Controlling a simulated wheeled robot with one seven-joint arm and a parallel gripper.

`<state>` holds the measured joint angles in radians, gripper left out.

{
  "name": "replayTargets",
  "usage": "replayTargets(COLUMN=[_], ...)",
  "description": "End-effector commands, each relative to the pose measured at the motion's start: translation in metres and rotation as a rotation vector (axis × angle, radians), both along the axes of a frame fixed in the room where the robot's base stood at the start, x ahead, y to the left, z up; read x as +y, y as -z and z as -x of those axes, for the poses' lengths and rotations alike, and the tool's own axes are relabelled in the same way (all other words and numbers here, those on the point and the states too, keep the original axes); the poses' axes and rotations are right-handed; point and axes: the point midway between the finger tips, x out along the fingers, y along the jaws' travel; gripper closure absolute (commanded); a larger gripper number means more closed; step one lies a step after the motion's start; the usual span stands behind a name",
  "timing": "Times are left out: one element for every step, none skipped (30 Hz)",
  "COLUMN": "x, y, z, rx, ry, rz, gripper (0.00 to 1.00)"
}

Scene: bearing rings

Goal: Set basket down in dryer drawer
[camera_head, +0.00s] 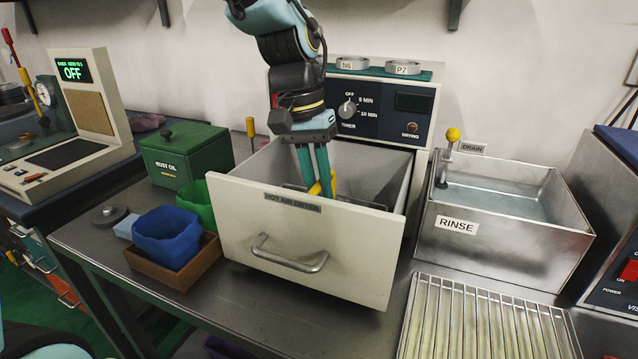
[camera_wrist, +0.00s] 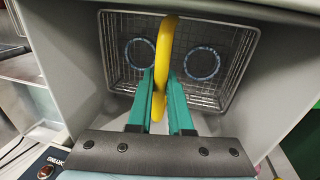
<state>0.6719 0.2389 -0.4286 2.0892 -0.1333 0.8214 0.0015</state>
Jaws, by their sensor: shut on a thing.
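The hot air dryer drawer (camera_head: 290,240) is pulled open, with its white front towards me. My gripper (camera_head: 320,190) points down into the drawer. Its green fingers, also in the wrist view (camera_wrist: 160,110), are shut on the yellow handle (camera_wrist: 164,60) of the wire basket (camera_wrist: 115,75). The basket is inside the drawer's walls, with two dark rings (camera_wrist: 201,63) lying flat in it, one on each side of the handle. In the head view the drawer front hides most of the basket. I cannot tell whether the basket touches the drawer floor.
The dryer panel (camera_head: 375,110) stands behind the drawer, with two labelled rings on top. A rinse tank (camera_head: 500,215) and a wire rack (camera_head: 480,320) are to the right. A green rust oil box (camera_head: 185,155) and a blue bin (camera_head: 167,237) are to the left.

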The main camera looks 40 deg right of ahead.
Motion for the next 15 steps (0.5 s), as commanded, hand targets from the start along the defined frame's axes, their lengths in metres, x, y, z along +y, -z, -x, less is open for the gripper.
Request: replayTargets(x=[-0.0004,-0.0004,-0.0004,-0.0004,-0.0003,-0.0001,0.0001,0.0003,0.0006,0.0009,0.001,0.001,0.0009,0.0009,0.0009], y=[-0.0007,-0.0007,-0.0008,-0.0007,-0.0006,-0.0002,0.0002,0.0007,0.0014,0.0019,0.0023,0.0026,0.0027,0.0027,0.0027], z=[-0.0002,-0.0002,-0.0001,-0.0002,-0.0001,0.0001,0.0002,0.0002,0.0005,0.0005,0.0005,0.0005,0.0005,0.0005,0.0005], rx=[-0.001,-0.001,-0.001,-0.001,-0.001,-0.001,-0.001,-0.001,-0.001,-0.001,-0.001,-0.001,-0.001,-0.001,-0.001], ry=[0.0,0.0,0.0,0.0,0.0,0.0,0.0,0.0,0.0,0.0,0.0,0.0,0.0,0.0,0.0], rz=[0.002,0.002,0.002,0.001,0.001,0.001,0.001,0.001,0.001,0.001,0.001,0.001,0.001,0.001,0.002], gripper=[1.0,1.0,1.0,1.0,1.0,1.0,1.0,1.0,1.0,1.0,1.0,1.0,1.0,1.0,1.0])
